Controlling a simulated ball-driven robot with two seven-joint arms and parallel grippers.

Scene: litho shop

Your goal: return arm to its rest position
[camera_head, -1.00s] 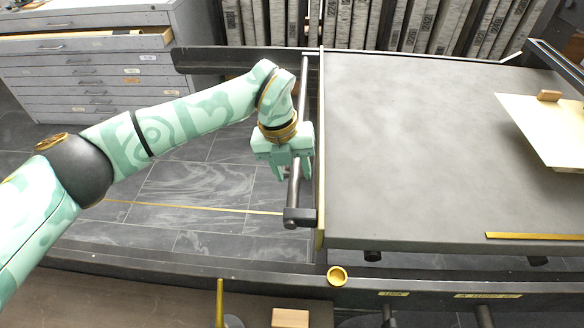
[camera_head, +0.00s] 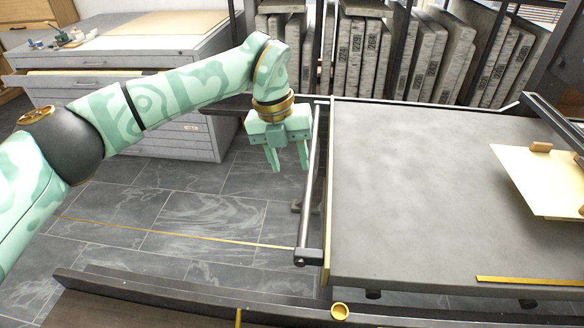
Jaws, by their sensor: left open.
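My left arm comes in from the left, patterned in pale and darker green with a dark elbow joint. Its gripper (camera_head: 288,168) points down with its two fingers apart and nothing between them. It hangs just left of the dark bar handle (camera_head: 312,185) at the left edge of the press bed (camera_head: 430,190). The fingers do not appear to hold the bar. My right gripper is not in the view.
A cream sheet (camera_head: 535,180) with a small wooden block (camera_head: 541,147) lies on the bed's right. A grey drawer cabinet (camera_head: 180,135) stands behind my arm. Stone slabs (camera_head: 430,55) line a rack behind. Tiled floor (camera_head: 190,215) is open below the arm.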

